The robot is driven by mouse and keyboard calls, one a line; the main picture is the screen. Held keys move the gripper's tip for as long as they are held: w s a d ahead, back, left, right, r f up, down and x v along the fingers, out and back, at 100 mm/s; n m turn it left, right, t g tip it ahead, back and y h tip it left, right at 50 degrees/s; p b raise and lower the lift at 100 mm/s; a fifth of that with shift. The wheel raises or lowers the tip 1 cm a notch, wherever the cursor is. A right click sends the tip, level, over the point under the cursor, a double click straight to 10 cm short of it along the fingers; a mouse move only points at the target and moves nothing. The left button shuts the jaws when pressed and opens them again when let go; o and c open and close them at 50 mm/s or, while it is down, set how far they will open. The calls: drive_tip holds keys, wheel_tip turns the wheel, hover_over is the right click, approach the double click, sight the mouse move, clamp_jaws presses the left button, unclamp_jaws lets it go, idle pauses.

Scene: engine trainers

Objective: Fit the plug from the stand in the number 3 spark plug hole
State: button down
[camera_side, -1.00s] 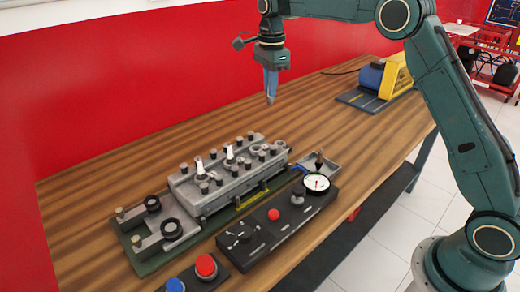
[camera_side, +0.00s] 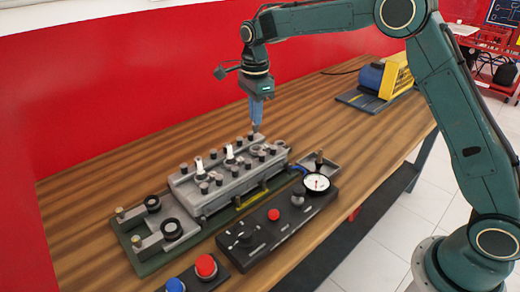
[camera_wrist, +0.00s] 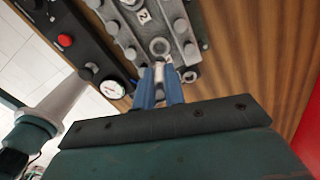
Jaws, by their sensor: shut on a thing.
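The grey engine head (camera_side: 225,182) lies on a green base on the bench, with dark knobs along its top. Two white plugs (camera_side: 199,164) (camera_side: 229,153) stand upright in it. My gripper (camera_side: 256,126) points down just above the head's far right end. In the wrist view, its blue fingers (camera_wrist: 160,88) are shut on a pale plug (camera_wrist: 159,71), mostly hidden between them. The plug's tip appears close to a round hole (camera_wrist: 159,47) in the head; I cannot tell whether it touches.
A black control panel (camera_side: 265,235) with a red button runs along the head's front. A white-faced gauge (camera_side: 316,182) and a small grey tray (camera_side: 327,167) stand right of the head. A yellow and blue machine (camera_side: 385,77) is at the back right. The bench behind the head is clear.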

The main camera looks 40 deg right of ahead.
sight(256, 132)
drive_tip(key=shift+f, duration=2.35)
drive_tip(key=shift+f, duration=0.9)
idle(1.7)
drive_tip(key=c, duration=1)
unclamp_jaws()
drive_tip(key=shift+r, duration=0.15)
drive_tip(key=shift+r, duration=3.35)
drive_tip(key=shift+r, duration=0.1)
